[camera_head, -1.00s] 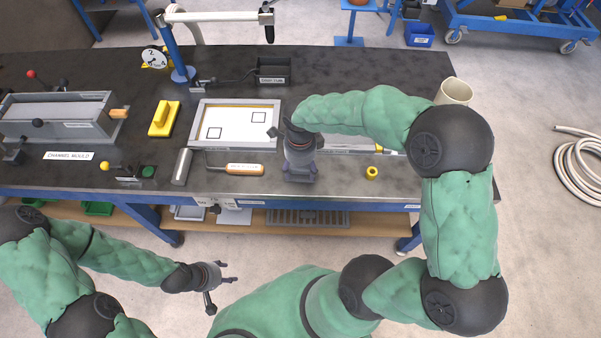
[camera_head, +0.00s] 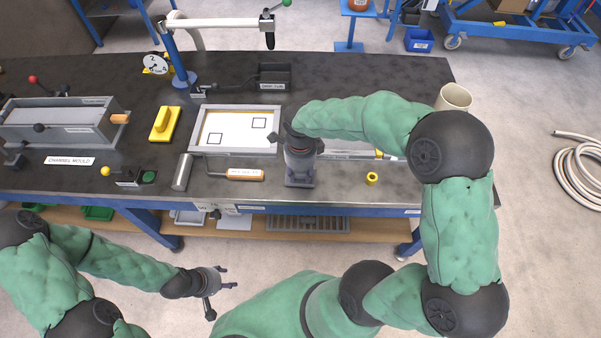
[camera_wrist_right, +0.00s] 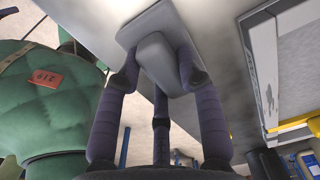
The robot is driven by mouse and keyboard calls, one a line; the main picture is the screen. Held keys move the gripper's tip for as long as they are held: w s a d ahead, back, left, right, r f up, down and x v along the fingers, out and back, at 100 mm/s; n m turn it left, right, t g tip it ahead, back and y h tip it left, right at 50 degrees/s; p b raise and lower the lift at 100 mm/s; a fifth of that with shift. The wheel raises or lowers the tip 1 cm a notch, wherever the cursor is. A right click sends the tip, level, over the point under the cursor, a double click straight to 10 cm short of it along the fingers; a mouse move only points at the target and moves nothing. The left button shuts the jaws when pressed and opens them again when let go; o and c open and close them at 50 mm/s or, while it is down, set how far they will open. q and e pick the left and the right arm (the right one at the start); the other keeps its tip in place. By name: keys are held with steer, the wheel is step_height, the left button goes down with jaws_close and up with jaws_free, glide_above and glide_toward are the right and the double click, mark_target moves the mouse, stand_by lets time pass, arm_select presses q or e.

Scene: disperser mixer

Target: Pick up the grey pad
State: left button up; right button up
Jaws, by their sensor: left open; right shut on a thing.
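The grey pad (camera_wrist_right: 143,22), a flat plate with a raised grip block (camera_wrist_right: 158,58), shows at the top of the right wrist view. My right gripper (camera_wrist_right: 158,78) is shut on that block, with its fingers on both sides. I cannot tell whether the pad touches the bench. My left gripper (camera_head: 222,288) is open and empty, in front of the bench.
A beige cup (camera_head: 454,97) stands at the right end. Bare bench lies around the yellow ring.

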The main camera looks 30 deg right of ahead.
step_height(320, 180, up, 3)
steer(key=shift+f+p, duration=0.2)
steer(key=shift+p, duration=0.4)
steer(key=s+a+r+p, duration=0.1)
steer(key=a+r+p, duration=0.1)
steer(key=a+r, duration=0.3)
steer(key=s+a+r+p, duration=0.2)
steer(key=a+r, duration=0.3)
steer(key=a, duration=0.3)
steer(key=shift+s+a+p, duration=0.25)
steer(key=shift+a+p, duration=0.05)
